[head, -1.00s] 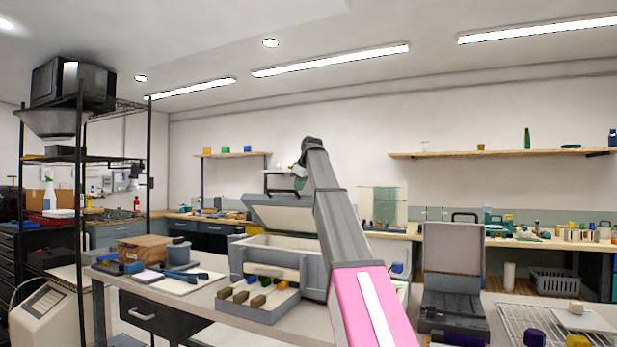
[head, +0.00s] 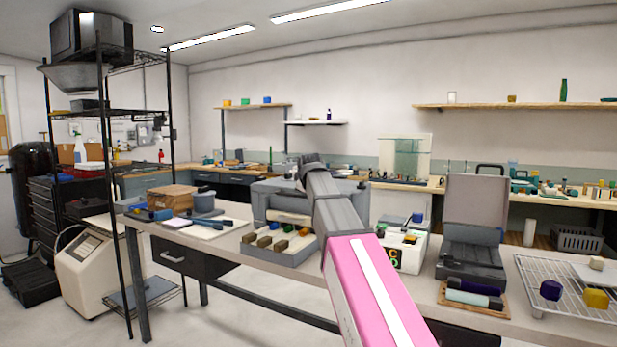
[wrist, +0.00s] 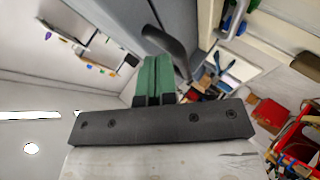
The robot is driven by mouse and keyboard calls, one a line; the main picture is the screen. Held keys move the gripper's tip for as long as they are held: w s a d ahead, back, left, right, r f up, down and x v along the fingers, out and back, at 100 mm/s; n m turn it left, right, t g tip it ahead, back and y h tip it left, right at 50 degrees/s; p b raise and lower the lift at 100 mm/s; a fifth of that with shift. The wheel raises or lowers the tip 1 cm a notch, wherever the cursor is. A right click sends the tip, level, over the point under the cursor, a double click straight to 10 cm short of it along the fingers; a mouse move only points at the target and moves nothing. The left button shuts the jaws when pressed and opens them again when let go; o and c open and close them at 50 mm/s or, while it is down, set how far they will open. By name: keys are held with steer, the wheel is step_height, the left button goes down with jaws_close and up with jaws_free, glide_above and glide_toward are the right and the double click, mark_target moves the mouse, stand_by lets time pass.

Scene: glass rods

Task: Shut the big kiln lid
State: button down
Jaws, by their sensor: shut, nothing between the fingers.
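The big kiln is a grey box on the bench, and its grey lid (head: 270,197) is low over the body. A pale strip (head: 288,218) shows under the lid's front edge, so a gap seems to remain; my arm hides the right part. In the wrist view, my gripper (wrist: 157,62) has its green fingers shut together with nothing between them. A dark curved handle (wrist: 174,50) on a grey panel is close beside the fingertips. I cannot tell if they touch. In the head view my arm hides the fingers.
A smaller kiln (head: 468,252) with its lid (head: 476,200) raised stands to the right. A tray (head: 265,254) of coloured blocks lies before the big kiln. A white box (head: 412,258), a wire rack (head: 575,292) and a brown box (head: 172,198) share the bench. Open floor lies in front.

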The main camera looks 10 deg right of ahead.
steer(key=shift+s+a+f, duration=0.1)
steer(key=shift+s+f, duration=0.1)
steer(key=shift+f, duration=0.85)
steer(key=shift+f, duration=0.1)
steer(key=shift+s, duration=0.1)
